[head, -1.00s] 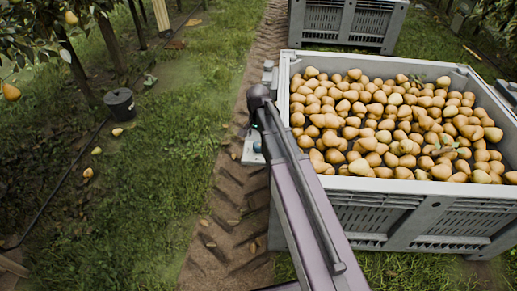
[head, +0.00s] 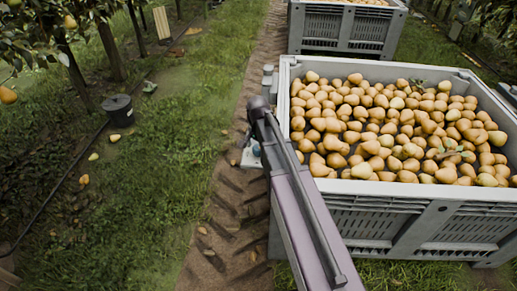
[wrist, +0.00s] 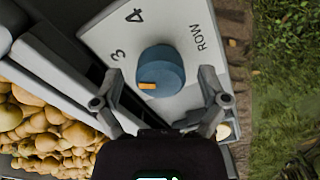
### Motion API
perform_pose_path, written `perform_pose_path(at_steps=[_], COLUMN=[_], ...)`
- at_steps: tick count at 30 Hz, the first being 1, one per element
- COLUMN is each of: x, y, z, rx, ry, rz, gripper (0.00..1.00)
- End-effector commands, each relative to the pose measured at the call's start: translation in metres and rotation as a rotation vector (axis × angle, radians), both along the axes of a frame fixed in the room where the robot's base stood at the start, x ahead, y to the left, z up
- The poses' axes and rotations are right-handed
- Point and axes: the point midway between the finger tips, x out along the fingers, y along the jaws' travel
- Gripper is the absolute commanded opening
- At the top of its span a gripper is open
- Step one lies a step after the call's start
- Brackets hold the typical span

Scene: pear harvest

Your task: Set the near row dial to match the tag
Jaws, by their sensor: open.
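The blue row dial (wrist: 162,66) sits on a pale plate (wrist: 195,45) marked "3", "4" and "ROW" in the wrist view. Its orange mark (wrist: 147,86) is at the dial's lower left edge in the picture, below the "3". My gripper (wrist: 160,102) is open, its fingers spread left and right just below the dial in the picture. Whether a finger touches the dial or plate cannot be told. In the head view the plate (head: 251,154) shows partly beside the near bin, and my arm hides the gripper and dial. No tag can be made out.
The near grey bin (head: 286,95) is full of pears (head: 380,125) and stands right of my arm. Another grey bin (head: 345,32) stands behind it. A black bucket (head: 117,110) and fallen pears lie on the grass at left. A dirt wheel track (head: 225,215) runs between.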

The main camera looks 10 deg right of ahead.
Motion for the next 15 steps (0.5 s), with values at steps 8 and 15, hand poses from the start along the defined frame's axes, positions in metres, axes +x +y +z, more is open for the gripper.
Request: perform_pose_path(at_steps=[8,15], x=[-0.0001,-0.0003], y=[0.0002,0.0001], z=[0.0000,-0.0001], rx=[0.000,-0.001], ry=[0.000,0.001], rz=[0.000,0.009], gripper=[0.25,0.12])
